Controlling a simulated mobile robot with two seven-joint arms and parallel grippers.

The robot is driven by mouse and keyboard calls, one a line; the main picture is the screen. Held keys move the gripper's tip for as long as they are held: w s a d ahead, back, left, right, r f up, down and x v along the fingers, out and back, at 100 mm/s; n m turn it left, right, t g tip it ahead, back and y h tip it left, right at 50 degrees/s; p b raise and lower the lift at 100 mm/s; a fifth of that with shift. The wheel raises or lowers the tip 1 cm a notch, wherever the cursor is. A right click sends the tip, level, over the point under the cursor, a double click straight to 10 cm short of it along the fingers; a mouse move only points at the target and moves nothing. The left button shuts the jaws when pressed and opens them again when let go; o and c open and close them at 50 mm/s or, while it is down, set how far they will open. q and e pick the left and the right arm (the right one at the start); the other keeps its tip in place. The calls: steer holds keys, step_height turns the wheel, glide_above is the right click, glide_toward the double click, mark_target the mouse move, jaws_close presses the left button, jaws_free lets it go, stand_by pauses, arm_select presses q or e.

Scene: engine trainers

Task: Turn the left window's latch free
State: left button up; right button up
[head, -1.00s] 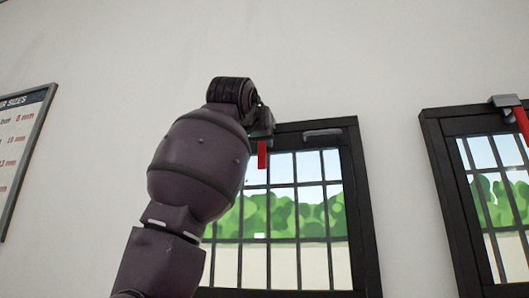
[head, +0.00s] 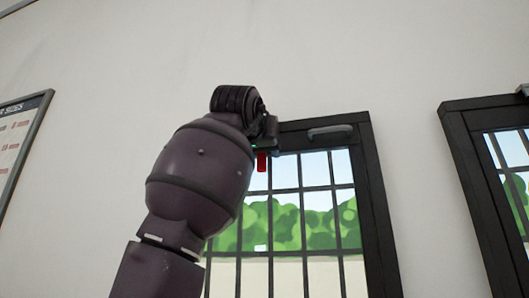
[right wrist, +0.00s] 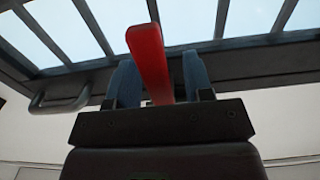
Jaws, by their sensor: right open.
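The left window (head: 385,225) is a black frame with bars across it, in the middle of the head view. Its red latch (head: 261,161) hangs at the top of the frame; only its lower end shows there, the rest hidden behind my right arm. My right gripper (head: 268,133) is up at the latch, mostly hidden by its own wrist. In the right wrist view, the red latch (right wrist: 148,60) runs between the two blue-grey fingers of the open right gripper (right wrist: 160,80). Whether a finger touches it I cannot tell. My left gripper is not in view.
A grey handle (head: 330,132) sits on the window's top bar, right of the latch; it also shows in the right wrist view (right wrist: 60,97). A second window (head: 470,170) stands at the right edge. A sign (head: 18,140) hangs at left. The wall between is bare.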

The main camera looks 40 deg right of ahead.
steer(key=shift+s+a, duration=0.15)
steer(key=shift+c, duration=0.3)
jaws_close()
